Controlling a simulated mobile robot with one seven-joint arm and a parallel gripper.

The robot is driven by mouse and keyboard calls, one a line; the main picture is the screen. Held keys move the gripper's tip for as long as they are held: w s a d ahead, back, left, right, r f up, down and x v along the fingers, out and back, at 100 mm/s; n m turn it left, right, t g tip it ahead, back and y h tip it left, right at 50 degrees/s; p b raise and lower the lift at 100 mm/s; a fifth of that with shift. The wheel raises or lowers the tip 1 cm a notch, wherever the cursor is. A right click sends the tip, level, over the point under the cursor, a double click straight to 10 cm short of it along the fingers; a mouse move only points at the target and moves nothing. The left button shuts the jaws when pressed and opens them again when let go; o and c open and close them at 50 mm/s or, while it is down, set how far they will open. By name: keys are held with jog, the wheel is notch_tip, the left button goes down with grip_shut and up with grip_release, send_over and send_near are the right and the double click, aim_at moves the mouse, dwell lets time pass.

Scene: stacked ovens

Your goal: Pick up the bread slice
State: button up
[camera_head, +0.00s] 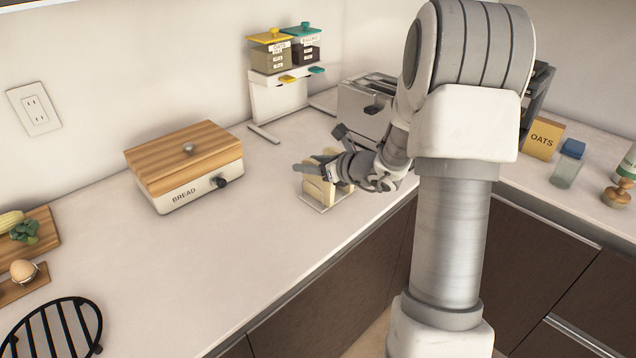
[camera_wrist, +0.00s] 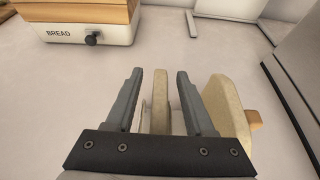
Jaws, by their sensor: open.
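Pale bread slices stand upright in a small rack (camera_head: 326,208) on the counter in the head view. One bread slice (camera_head: 318,190) shows below my gripper (camera_head: 320,152). In the wrist view, my gripper (camera_wrist: 159,74) is open, with one finger on each side of a thin upright bread slice (camera_wrist: 161,103). I see gaps between this slice and both fingers. A second, thicker slice (camera_wrist: 229,112) stands just outside the right finger. The lower parts of the slices are hidden by my gripper's base in the wrist view.
A wooden-lidded bread box (camera_head: 190,170) stands left of the rack. A toaster (camera_head: 366,105) is close behind it, and a canister dispenser (camera_head: 280,90) stands at the back wall. The counter front edge is near on the right. Counter between box and rack is clear.

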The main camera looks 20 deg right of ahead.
grip_shut()
dwell(0.3)
